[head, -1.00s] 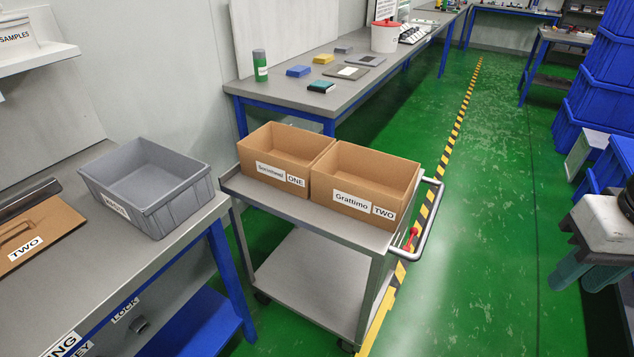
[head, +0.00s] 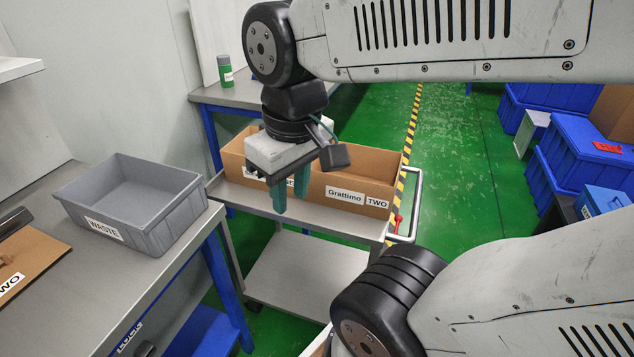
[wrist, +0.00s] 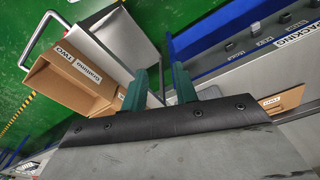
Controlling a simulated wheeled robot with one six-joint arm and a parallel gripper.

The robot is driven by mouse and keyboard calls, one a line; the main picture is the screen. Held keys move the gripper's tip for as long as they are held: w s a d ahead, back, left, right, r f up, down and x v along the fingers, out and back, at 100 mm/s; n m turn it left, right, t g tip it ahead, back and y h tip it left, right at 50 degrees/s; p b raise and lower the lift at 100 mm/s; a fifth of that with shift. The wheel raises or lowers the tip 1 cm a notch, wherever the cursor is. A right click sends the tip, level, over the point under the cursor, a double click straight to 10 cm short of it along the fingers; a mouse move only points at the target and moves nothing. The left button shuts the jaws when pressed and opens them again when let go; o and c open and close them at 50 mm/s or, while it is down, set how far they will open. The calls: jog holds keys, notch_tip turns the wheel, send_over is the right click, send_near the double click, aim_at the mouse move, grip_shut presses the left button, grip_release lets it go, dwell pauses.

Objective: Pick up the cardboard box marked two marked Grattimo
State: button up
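The cardboard box marked Grattimo TWO (head: 368,183) stands on the grey cart (head: 325,217), at its right end beside the handle. Its label faces me; my arm hides part of its left side. It also shows in the wrist view (wrist: 62,82), with its label upside down. The cardboard box marked ONE (head: 234,160) stands left of it, mostly behind my gripper. My gripper (head: 290,203) points down in front of the boxes, around where they meet. In the wrist view its two green fingers (wrist: 159,75) are apart with nothing between them.
A grey WASTE bin (head: 150,240) stands on the bench at left. The cart's white handle (head: 415,205) with a red part is right of box TWO. Blue crates (head: 590,155) stand at far right. Green floor is open between them and the cart.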

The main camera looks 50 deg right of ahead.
jog(key=w+d+f+n, duration=0.1)
jog(key=w+d+f, duration=0.25)
jog(key=d, duration=0.25)
jog(key=w+d+f+n+g, duration=0.1)
jog(key=w+d+f, duration=0.25)
jog(key=d, duration=0.35)
jog(key=w+d+f+n, duration=0.1)
jog(key=w+d+f, duration=0.2)
jog(key=w+d, duration=0.25)
jog(key=shift+n, duration=0.6)
jog(key=d+f, duration=0.3)
jog(key=f, duration=0.2)
jog(key=s+d+f, duration=0.1)
jog(key=d+f, duration=0.6)
jog(key=f, duration=0.2)
jog(key=shift+s+d+f, duration=0.2)
jog(key=shift+d+f, duration=0.15)
grip_shut()
